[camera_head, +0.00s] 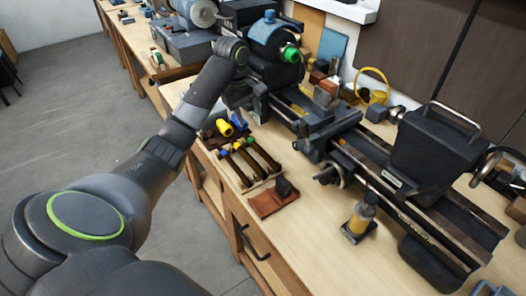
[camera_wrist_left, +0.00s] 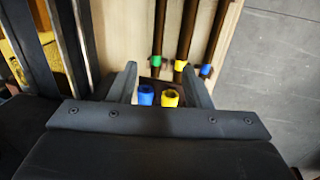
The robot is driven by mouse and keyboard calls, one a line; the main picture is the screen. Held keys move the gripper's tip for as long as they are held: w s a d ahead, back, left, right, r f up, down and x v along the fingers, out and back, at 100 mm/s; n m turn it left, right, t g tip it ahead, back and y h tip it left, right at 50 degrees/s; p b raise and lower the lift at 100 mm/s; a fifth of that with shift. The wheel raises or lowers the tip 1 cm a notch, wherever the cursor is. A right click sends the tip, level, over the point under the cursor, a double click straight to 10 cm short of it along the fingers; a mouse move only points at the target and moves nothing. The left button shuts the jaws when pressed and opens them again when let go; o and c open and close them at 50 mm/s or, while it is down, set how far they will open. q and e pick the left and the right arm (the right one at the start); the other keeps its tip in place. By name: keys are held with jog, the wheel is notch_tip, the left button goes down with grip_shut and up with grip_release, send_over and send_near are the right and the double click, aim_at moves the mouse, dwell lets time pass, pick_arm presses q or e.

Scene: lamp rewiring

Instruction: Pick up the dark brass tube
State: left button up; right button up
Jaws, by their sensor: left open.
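Several dark brown tubes (camera_head: 262,160) with coloured end bands lie side by side on a light rack on the bench. In the left wrist view, three show: a green-banded tube (camera_wrist_left: 160,25), a yellow-banded tube (camera_wrist_left: 188,30) and a blue-banded tube (camera_wrist_left: 217,35). I cannot tell by colour which one is the dark brass tube. My left gripper (camera_wrist_left: 160,88) is open, its fingers apart near the banded tube ends. A blue cylinder (camera_wrist_left: 146,95) and a yellow cylinder (camera_wrist_left: 169,98) show between the fingers, apparently not gripped. My right gripper is out of view.
A dark lathe (camera_head: 345,150) runs along the right of the tubes. A reddish-brown pad (camera_head: 268,204) with a dark block lies in front of the tubes. A yellow-bodied bottle (camera_head: 361,215) stands farther right. Bare bench top (camera_head: 300,240) lies in front.

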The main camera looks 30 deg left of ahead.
pick_arm(q)
notch_tip(320, 180, down, 2)
jog(key=p, duration=0.1)
send_over(260, 148)
jog(key=s, duration=0.1)
jog(key=f, duration=0.7)
jog(key=shift+s+a+f, duration=0.2)
jog(key=shift+a, duration=0.15)
jog(key=f, duration=0.1)
jog(key=f+p, duration=0.1)
jog(key=f, duration=0.1)
jog(key=w+f, duration=0.1)
jog(key=f, duration=0.1)
jog(key=shift+d, duration=0.3)
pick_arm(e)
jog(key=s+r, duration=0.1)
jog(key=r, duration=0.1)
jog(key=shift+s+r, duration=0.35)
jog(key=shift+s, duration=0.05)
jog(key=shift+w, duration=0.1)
pick_arm(q)
grip_shut()
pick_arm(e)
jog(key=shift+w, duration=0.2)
